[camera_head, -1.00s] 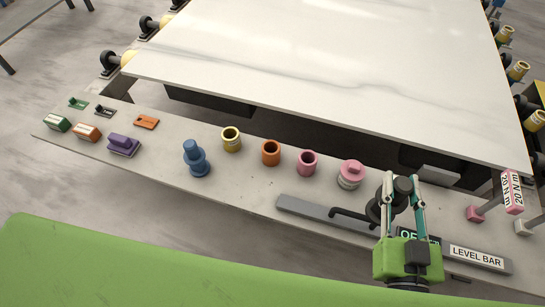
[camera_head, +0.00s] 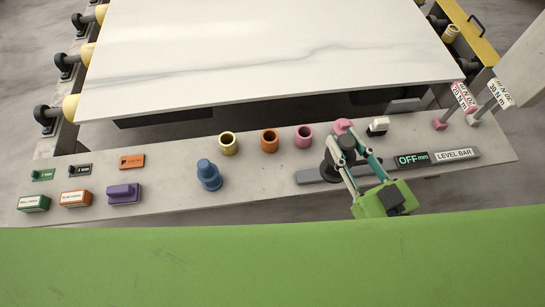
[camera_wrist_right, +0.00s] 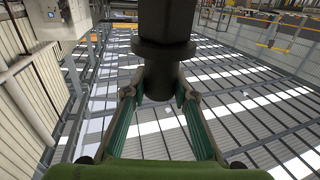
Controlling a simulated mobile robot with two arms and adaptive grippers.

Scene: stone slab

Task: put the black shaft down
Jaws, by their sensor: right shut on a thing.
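My right gripper (camera_head: 349,165) is shut on the black shaft (camera_head: 332,172), above the left part of the grey level bar on the narrow bench. Its green and teal fingers come in from the lower right. In the right wrist view the black shaft (camera_wrist_right: 165,65) stands between the two fingertips (camera_wrist_right: 158,95), with a wider collar near the fingers. Its far end is cut off at the top of that view. I cannot tell whether it touches the bar or bench. My left gripper is not in view.
The level bar (camera_head: 465,155) has an "OFF" display. A pink capped jar (camera_head: 343,126) is just behind my gripper. Pink (camera_head: 303,137), orange (camera_head: 270,141) and yellow (camera_head: 228,143) cups and a blue piece (camera_head: 208,174) stand left. The white slab (camera_head: 260,55) lies behind.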

